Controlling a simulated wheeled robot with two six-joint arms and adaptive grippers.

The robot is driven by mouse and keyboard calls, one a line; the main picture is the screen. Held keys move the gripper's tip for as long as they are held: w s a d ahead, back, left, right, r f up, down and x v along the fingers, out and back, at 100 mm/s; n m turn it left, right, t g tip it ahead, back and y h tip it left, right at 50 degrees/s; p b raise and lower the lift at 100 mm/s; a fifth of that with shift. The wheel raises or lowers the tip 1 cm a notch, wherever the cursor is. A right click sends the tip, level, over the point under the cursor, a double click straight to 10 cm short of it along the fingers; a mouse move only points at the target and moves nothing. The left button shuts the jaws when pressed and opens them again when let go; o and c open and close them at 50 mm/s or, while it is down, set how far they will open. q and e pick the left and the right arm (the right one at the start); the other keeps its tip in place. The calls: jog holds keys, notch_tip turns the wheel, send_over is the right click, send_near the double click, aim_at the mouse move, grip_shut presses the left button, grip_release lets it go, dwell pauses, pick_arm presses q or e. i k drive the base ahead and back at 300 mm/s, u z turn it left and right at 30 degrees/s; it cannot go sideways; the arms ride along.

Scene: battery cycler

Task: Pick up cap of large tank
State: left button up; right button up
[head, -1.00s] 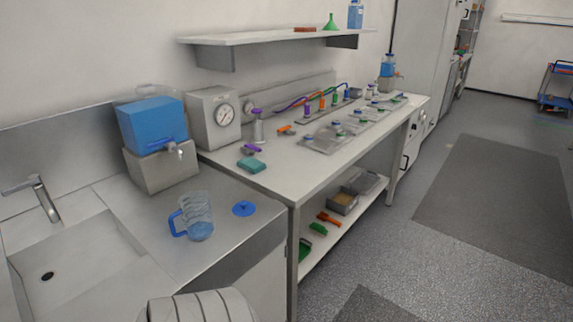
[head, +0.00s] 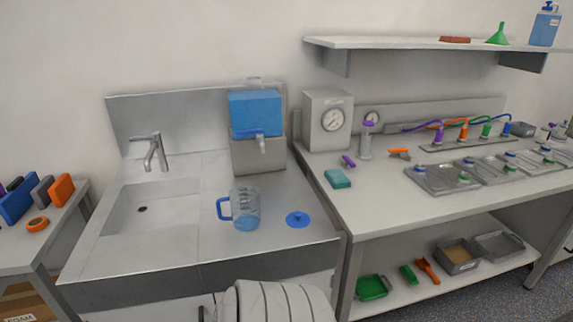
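The large tank (head: 254,106) is a blue, box-shaped vessel with a tap (head: 262,144) at its front. It stands on a grey metal block (head: 256,157) on the steel counter by the sink. A flat blue disc (head: 298,219) with a small knob lies on the counter, right of a clear jug (head: 246,209) with a blue handle. I cannot tell whether this disc belongs to the tank or the jug. Neither of my grippers is in view.
The sink (head: 150,215) and faucet (head: 150,148) are left of the tank. A gauge box (head: 327,119) stands right of it on the white bench, with a teal block (head: 337,178) in front. A shelf (head: 420,43) hangs above the bench. The counter front around the disc is clear.

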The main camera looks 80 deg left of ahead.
aim_at(296, 220)
jog(key=u, duration=1)
jog(key=i, duration=0.9)
jog(key=u, duration=0.95)
